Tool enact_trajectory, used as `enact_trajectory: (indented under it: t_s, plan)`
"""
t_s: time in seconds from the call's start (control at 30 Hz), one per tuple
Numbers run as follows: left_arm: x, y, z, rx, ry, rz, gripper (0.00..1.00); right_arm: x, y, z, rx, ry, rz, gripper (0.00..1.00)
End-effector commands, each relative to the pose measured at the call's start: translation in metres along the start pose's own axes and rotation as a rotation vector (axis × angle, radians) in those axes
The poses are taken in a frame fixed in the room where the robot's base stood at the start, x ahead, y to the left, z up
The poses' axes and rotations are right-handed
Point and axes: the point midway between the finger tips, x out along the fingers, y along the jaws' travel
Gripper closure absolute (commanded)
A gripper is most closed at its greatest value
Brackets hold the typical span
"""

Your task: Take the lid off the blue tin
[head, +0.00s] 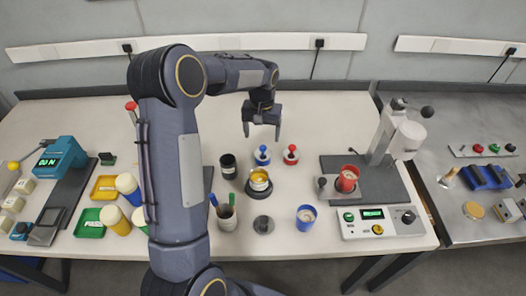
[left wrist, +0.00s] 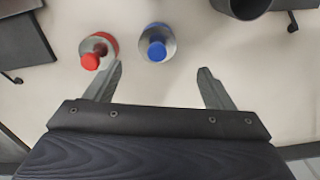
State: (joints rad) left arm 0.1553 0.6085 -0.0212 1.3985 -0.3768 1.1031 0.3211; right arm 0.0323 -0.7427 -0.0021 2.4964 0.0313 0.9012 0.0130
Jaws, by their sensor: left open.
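A small round blue-and-silver piece with a blue knob (head: 262,155) stands upright on the table; it also shows in the left wrist view (left wrist: 156,48). I cannot tell whether it is a lidded tin or a loose lid. A blue cup-like tin (head: 306,219) stands nearer the front, its top showing pale contents and no lid. My left gripper (head: 262,132) is open and empty, above and behind the blue-knobbed piece. In the left wrist view the piece lies just beyond the open fingers (left wrist: 160,75), between their lines. My right gripper is not in view.
A matching red-knobbed piece (head: 291,154) stands close on the right. A black cup (head: 228,167) and a yellow tin (head: 259,180) on a dark base stand nearby. A press (head: 380,150) with a red tin stands right.

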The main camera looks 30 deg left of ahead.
Motion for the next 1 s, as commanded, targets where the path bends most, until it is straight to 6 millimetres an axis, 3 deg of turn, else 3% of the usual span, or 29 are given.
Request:
enact_trajectory:
  t_s: [0.4,0.73,1.0]
  plan:
    - [0.055,0.004,0.004,0.001,-0.003,0.002,0.24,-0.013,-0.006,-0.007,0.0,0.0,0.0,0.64]
    - [0.064,0.004,0.004,0.002,0.001,0.002,0.24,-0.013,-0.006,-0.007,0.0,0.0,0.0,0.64]
    - [0.064,0.004,0.004,0.001,0.001,0.002,0.58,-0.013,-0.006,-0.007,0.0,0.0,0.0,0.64]
